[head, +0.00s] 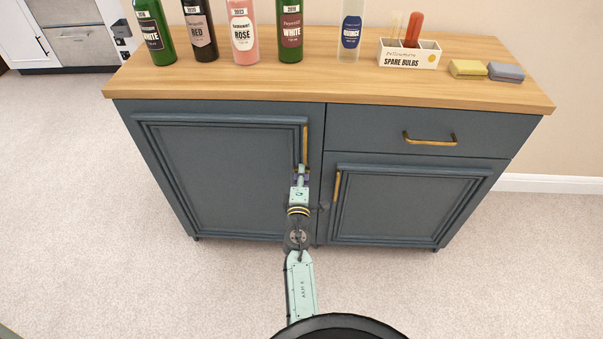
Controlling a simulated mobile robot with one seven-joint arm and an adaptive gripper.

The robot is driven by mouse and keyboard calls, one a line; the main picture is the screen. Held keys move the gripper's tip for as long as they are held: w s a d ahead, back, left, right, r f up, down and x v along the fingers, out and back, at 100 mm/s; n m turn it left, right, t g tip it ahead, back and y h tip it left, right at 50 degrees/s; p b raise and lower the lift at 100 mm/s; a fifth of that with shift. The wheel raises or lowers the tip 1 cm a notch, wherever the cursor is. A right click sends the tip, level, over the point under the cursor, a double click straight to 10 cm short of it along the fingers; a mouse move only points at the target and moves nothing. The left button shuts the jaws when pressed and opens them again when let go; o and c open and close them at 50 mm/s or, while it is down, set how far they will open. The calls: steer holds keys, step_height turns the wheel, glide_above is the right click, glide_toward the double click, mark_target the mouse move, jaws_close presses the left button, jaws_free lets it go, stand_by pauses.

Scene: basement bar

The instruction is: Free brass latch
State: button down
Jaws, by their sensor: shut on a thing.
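A blue-grey cabinet has a large left door (220,175) and a smaller right door (405,205) under a drawer (372,133). An upright brass handle (305,143) runs along the right edge of the left door. My gripper (302,169) is shut on the lower end of this handle; the fingers and my wrist partly hide that end. The left door looks closed. A second upright brass handle (337,186) is on the right door, and a horizontal one (430,141) is on the drawer. No separate latch piece can be made out.
On the wooden top (330,81) stand several bottles (243,30), a clear bottle (350,32), a spare bulbs box (409,54) and yellow (468,68) and grey (506,72) sponge-like blocks. The carpet (120,230) before and beside the cabinet is clear.

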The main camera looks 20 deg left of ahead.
steer(key=shift+n, duration=0.4)
steer(key=shift+r+n+p, duration=0.1)
steer(key=shift+n+p, duration=0.75)
steer(key=shift+n, duration=7.75)
steer(key=c, duration=2)
jaws_free()
steer(key=shift+o, duration=0.2)
steer(key=shift+s, duration=0.1)
